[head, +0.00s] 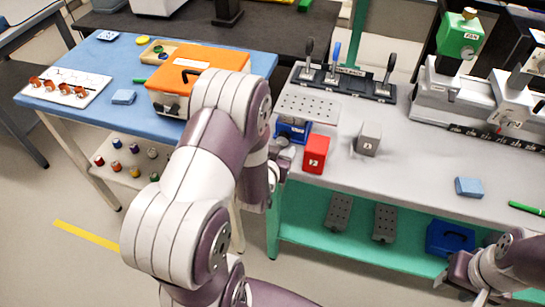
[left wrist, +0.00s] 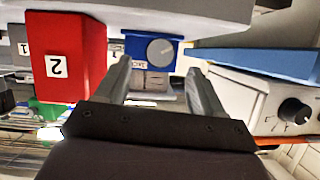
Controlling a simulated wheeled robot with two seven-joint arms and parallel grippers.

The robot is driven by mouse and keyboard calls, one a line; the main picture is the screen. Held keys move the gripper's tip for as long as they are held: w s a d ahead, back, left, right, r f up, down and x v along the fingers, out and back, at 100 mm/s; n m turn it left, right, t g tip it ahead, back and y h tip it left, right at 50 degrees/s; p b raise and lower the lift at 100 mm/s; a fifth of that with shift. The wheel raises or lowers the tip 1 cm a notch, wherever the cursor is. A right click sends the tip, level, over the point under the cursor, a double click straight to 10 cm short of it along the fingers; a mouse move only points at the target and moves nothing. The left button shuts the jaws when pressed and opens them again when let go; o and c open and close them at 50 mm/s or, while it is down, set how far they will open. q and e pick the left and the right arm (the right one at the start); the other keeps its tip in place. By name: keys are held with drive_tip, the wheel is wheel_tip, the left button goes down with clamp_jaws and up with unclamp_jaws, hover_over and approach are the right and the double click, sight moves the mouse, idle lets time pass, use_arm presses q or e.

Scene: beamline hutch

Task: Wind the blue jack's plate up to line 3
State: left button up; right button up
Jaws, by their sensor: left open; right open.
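The blue jack (head: 293,131) stands near the left front of the grey bench. In the left wrist view, which is upside down, its blue face (left wrist: 135,47) carries a round grey knob (left wrist: 160,50) and a small label. A holed grey plate (head: 308,107) shows just behind it; I cannot tell whether it belongs to the jack. No numbered lines are readable. My left gripper (head: 284,160) is open and empty in front of the jack, its fingers (left wrist: 160,72) pointing at the knob without gripping it. My right gripper (head: 462,276) is open, low at the bench's front right.
A red block marked 2 (head: 316,154) stands close beside the left gripper. A grey block marked 1 (head: 368,139) is further right. Levers (head: 345,80) stand behind. An orange-lidded case (head: 215,60) sits on the blue table.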

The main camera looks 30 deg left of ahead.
use_arm(q)
drive_tip(key=v, duration=0.7)
drive_tip(key=shift+s, duration=0.15)
drive_tip(key=shift+d, duration=0.1)
drive_tip(key=s+d+f+g+h+p, duration=0.1)
drive_tip(key=s+d+f+g+h, duration=0.1)
drive_tip(key=s+f+g, duration=0.4)
drive_tip(key=s+d+r+m+g+p, duration=0.1)
drive_tip(key=d+r+g+p, duration=0.1)
drive_tip(key=r, duration=0.5)
drive_tip(key=s+d+r+m+g+h+p, duration=0.1)
drive_tip(key=d+r+g+p, duration=0.1)
drive_tip(key=r, duration=0.5)
drive_tip(key=shift+s+d+r+g+h+p, duration=0.2)
drive_tip(key=shift+d+g+h+p, duration=0.15)
drive_tip(key=shift+d+g, duration=0.75)
